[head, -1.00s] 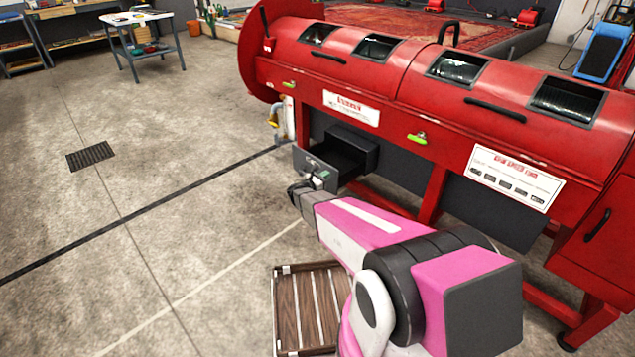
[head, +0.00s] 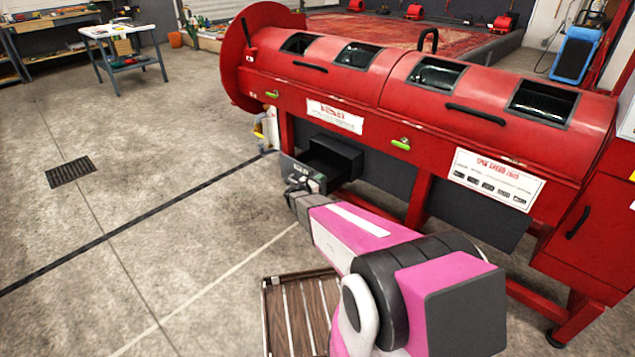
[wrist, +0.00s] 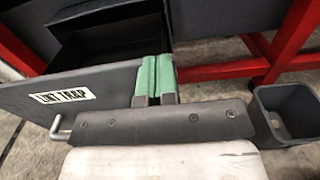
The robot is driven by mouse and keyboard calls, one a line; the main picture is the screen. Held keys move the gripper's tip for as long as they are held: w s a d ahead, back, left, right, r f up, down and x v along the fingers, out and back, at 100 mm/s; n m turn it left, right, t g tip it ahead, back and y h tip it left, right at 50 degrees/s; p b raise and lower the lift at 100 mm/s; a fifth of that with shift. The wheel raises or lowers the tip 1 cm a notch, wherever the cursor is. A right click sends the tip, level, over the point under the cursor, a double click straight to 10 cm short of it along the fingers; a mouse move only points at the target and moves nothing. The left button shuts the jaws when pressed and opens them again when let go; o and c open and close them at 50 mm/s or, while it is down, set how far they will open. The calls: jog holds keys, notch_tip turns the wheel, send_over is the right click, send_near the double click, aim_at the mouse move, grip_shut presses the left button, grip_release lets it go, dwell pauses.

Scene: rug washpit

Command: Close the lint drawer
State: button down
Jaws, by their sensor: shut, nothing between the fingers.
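The lint drawer (head: 303,173) is a dark grey drawer standing partly pulled out below the red machine. In the wrist view its front panel (wrist: 30,93) carries a "LINT TRAP" label, and its open box shows behind it. My gripper (wrist: 155,80) is shut and empty, with its green fingertips at the top edge of the panel, right of the label. I cannot tell whether they touch it. A metal handle (wrist: 59,130) shows at the panel's lower part. In the head view my gripper (head: 302,184) is at the drawer front, partly hidden by my arm.
The long red machine (head: 370,105) stands over the drawer on red legs. A slatted wooden crate or pallet (head: 293,315) lies on the floor beside my arm. A grey open bin (wrist: 288,112) is at the right in the wrist view. The floor to the left is clear around a drain grate (head: 71,172).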

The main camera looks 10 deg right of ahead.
aim_at(351, 158)
jog(key=x, duration=2.1)
jog(key=shift+w, duration=0.1)
jog(key=shift+w+d, duration=0.1)
jog(key=v, duration=1.5)
jog(key=s+d+r+m+g+y, duration=0.1)
jog(key=s+r+m+g+y, duration=0.2)
jog(key=s+m, duration=0.55)
jog(key=s+r+m+g+y, duration=0.25)
jog(key=s+m+g, duration=0.3)
jog(key=s, duration=0.55)
jog(key=s+a+r+m+g+y, duration=0.1)
jog(key=s+a+r+m+y, duration=0.2)
jog(key=s, duration=0.6)
jog(key=s+a+r+m+g+y, duration=0.1)
jog(key=s+a+r+m+y, duration=0.3)
jog(key=s+a+m+y, duration=0.2)
jog(key=s+a+m, duration=0.2)
jog(key=s, duration=0.1)
jog(key=shift+s+a, duration=0.2)
jog(key=shift+a, duration=0.2)
